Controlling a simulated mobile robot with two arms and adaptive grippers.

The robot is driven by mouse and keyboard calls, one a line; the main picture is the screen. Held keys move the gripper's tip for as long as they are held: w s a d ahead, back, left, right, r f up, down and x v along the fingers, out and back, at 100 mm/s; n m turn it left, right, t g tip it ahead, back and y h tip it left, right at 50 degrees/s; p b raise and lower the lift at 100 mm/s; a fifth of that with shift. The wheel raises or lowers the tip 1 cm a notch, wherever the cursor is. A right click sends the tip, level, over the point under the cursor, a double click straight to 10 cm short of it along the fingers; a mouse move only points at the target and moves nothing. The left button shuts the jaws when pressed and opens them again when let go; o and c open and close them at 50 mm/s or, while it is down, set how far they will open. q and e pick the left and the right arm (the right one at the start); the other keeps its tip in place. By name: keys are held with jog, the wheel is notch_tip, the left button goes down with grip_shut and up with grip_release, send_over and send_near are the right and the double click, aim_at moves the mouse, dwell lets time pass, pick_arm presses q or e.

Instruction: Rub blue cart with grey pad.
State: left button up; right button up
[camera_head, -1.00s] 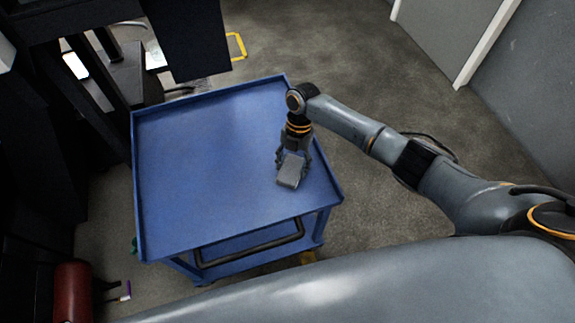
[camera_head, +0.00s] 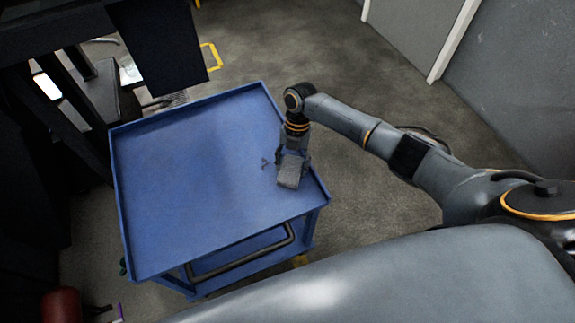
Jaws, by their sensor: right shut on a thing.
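The blue cart (camera_head: 190,195) stands in the middle left of the head view, with a raised rim around its flat top and a dark handle (camera_head: 240,257) on its near side. My right gripper (camera_head: 291,166) points down over the right part of the cart top. It is shut on the grey pad (camera_head: 290,174), which is at or just above the blue surface; I cannot tell if it touches. A small dark mark (camera_head: 265,162) shows on the top just left of the gripper. My left gripper is not in view.
A dark machine (camera_head: 60,120) stands close along the cart's left side. A red cylinder (camera_head: 61,305) is at the lower left. A pale door (camera_head: 415,35) and grey wall (camera_head: 510,90) are at the upper right. Open floor (camera_head: 300,50) lies behind the cart.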

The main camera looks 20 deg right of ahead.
aim_at(295, 158)
jog(key=shift+w+d+f+b, duration=0.1)
jog(key=shift+w+d+b, duration=0.15)
jog(key=shift+d, duration=0.25)
jog(key=shift+w+d+b, duration=0.15)
jog(key=shift+w+d, duration=0.05)
jog(key=shift+d, duration=0.3)
jog(key=shift+w+d+b, duration=0.1)
jog(key=shift+w+b, duration=0.7)
jog(key=shift+w, duration=0.1)
jog(key=shift+a+r, duration=0.25)
jog(key=shift+a, duration=0.05)
jog(key=shift+s+a+p, duration=0.2)
jog(key=shift+a+p, duration=0.2)
jog(key=shift+a, duration=0.55)
jog(key=shift+s+a+f+b, duration=0.1)
jog(key=shift+a+f+b, duration=0.05)
jog(key=shift+a, duration=1.85)
jog(key=shift+s+a+f+b, duration=0.1)
jog(key=shift+a+f+b, duration=0.05)
jog(key=shift+a, duration=1.8)
notch_tip(295, 158, up, 4)
jog(key=p, duration=0.4)
jog(key=shift+r, duration=0.25)
jog(key=shift+p+v, duration=0.7)
jog(key=shift+v, duration=0.1)
